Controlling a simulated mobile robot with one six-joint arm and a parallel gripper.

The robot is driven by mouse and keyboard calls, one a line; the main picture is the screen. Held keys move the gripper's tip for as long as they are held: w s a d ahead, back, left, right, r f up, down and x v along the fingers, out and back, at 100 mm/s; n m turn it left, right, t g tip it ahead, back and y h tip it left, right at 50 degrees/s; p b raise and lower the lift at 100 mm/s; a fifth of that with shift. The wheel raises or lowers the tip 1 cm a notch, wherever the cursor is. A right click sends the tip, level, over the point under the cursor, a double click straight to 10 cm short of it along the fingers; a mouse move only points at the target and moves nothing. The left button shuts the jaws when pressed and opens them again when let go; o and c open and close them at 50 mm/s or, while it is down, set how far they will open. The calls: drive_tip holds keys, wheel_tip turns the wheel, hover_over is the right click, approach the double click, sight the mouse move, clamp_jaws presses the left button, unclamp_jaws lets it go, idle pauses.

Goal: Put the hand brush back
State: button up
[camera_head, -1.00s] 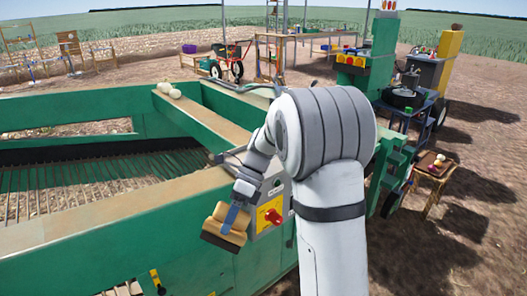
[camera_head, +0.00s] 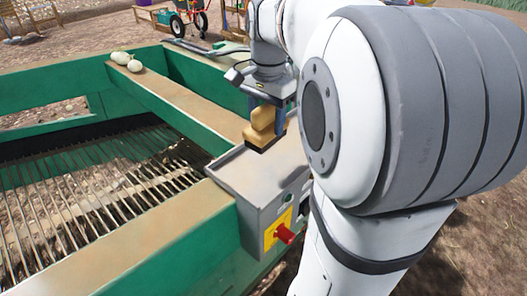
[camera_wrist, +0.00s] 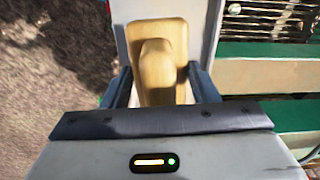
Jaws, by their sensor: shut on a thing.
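The hand brush (camera_head: 262,127) has a tan wooden body with a raised grip and dark bristles below. My gripper (camera_head: 264,118) is shut on its grip, pointing down, at the far end of the grey control box top (camera_head: 235,172). The brush is upright, at or just above that top; I cannot tell whether the bristles touch it. In the wrist view the brush (camera_wrist: 158,45) sits between my two fingers (camera_wrist: 160,85), with the pale box top around it. My arm hides the right part of the box.
A red knob on a yellow plate (camera_head: 284,234) is on the box's front. The slatted conveyor (camera_head: 70,205) is at left.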

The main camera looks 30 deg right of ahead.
wheel_tip(320, 180, down, 5)
drive_tip(key=shift+r, duration=0.2)
drive_tip(key=shift+f, duration=0.35)
drive_tip(key=shift+s+d+f, duration=0.1)
drive_tip(key=shift+f, duration=1.9)
drive_tip(key=o, duration=1.3)
drive_tip(key=shift+r, duration=0.1)
wheel_tip(320, 180, up, 12)
drive_tip(key=shift+s+f, duration=0.1)
drive_tip(key=shift+f, duration=0.1)
drive_tip(key=s+a+f+n+t, duration=0.2)
drive_tip(key=s+a+f+n, duration=0.9)
drive_tip(key=s+n, duration=0.1)
drive_tip(key=shift+a+f+n+t, duration=0.15)
drive_tip(key=shift+f+n+t, duration=0.25)
drive_tip(key=shift+n, duration=0.1)
